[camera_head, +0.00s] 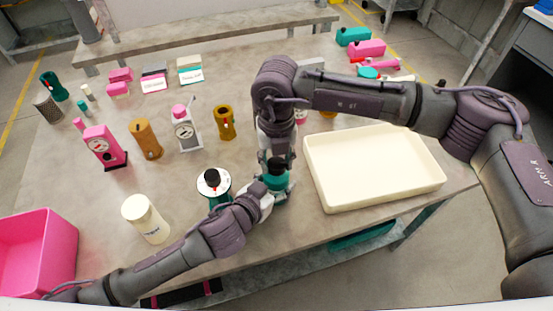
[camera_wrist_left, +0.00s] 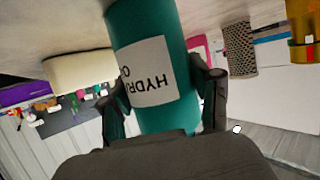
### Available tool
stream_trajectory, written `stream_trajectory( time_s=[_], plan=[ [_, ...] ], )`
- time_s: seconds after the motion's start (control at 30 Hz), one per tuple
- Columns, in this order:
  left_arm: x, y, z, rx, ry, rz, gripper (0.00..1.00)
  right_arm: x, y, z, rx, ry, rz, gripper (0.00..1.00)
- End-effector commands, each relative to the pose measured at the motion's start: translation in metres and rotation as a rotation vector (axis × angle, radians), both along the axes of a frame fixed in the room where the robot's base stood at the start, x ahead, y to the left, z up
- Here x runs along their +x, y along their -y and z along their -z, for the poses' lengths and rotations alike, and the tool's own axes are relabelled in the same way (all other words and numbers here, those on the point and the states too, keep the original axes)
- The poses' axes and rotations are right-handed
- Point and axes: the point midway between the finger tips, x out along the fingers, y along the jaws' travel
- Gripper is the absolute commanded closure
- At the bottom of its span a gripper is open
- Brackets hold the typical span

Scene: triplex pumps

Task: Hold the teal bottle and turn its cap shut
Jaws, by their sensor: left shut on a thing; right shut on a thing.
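The teal bottle (camera_head: 279,183) stands near the front edge of the table, partly hidden by my grippers. It fills the middle of the left wrist view (camera_wrist_left: 150,28), with a white label reading "HYDR…". My left gripper (camera_head: 268,194) is shut around the bottle's body from the left, with one finger on each side in the left wrist view (camera_wrist_left: 160,100). My right gripper (camera_head: 277,165) points down from above and is shut at the bottle's top. The cap is hidden by the right gripper, so I cannot see how it is seated.
A cream tray (camera_head: 408,196) lies close to the right. A round white-faced gauge (camera_head: 213,182) and a cream bottle (camera_head: 145,218) stand to the left. Behind are a brass-coloured part (camera_head: 225,122) and a gauge block (camera_head: 184,132). A pink bin (camera_head: 62,238) is at far left.

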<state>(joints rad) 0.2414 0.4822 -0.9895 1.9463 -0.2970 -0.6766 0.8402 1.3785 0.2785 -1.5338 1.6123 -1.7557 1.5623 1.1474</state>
Motion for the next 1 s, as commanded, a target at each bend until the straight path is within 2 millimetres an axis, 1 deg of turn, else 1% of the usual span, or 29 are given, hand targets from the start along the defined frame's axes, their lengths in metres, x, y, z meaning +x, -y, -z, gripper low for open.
stream_trajectory(
  time_s=[0.7,1.0],
  plan=[
    [-0.0004,0.0000,0.0003,0.001,-0.001,0.000,0.87,0.0007,0.0001,-0.0002,0.000,0.001,0.679,0.93],
    [-0.0004,0.0001,0.0003,0.001,-0.001,0.000,0.87,0.0009,-0.0001,-0.0001,0.000,0.002,0.907,0.93]
  ],
)
